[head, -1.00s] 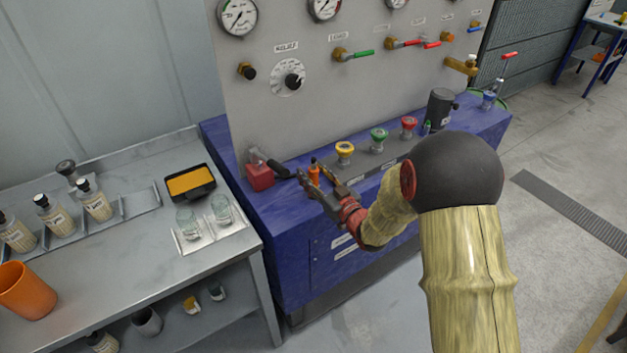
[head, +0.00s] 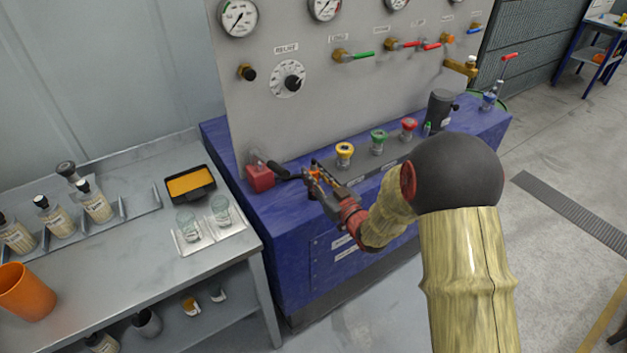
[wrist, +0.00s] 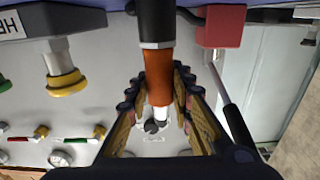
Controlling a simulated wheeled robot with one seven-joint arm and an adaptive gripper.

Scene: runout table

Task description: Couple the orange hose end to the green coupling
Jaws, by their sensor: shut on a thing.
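My gripper (head: 314,178) is at the left part of the blue bench top, shut on the orange hose end (wrist: 158,76). In the wrist view my gripper (wrist: 158,92) has one finger on each side of the orange sleeve. A black hose part (wrist: 155,22) and a pale metal tip adjoin the sleeve. In the head view the fingers mostly hide the hose end. The green coupling (head: 379,137) stands upright on the grey strip, right of my gripper and apart from it. A sliver of green shows at the wrist view's left edge.
The yellow coupling (head: 345,151) stands between my gripper and the green one; the red coupling (head: 409,126) is beyond. A red block (head: 260,178) with a black handle is close left of my gripper. The gauge panel (head: 310,110) rises behind. A dark cylinder (head: 440,108) stands farther right.

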